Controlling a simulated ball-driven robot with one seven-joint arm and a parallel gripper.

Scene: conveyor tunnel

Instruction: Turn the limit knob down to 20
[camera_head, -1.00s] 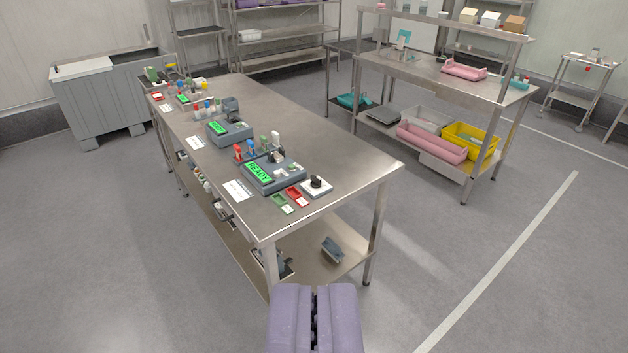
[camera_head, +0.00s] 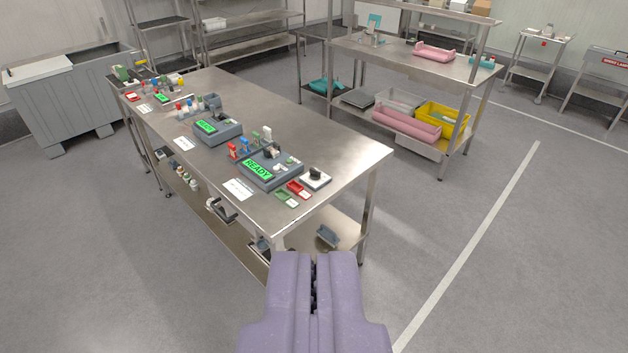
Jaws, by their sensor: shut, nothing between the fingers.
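A black knob on a white square plate (camera_head: 316,178) sits at the near right corner of the steel table (camera_head: 338,150). It is the only clear knob in view and may be the limit knob. Its markings are too small to read. My gripper (camera_head: 314,258) is purple, shut and empty, at the bottom middle of the picture. It is well apart from the table and the knob.
Left of the knob are a green and a red tray (camera_head: 298,188) and a device with a green READY screen (camera_head: 258,169). More devices stand further back. A steel shelf unit (camera_head: 400,60) stands at the back right. The grey floor at right is clear.

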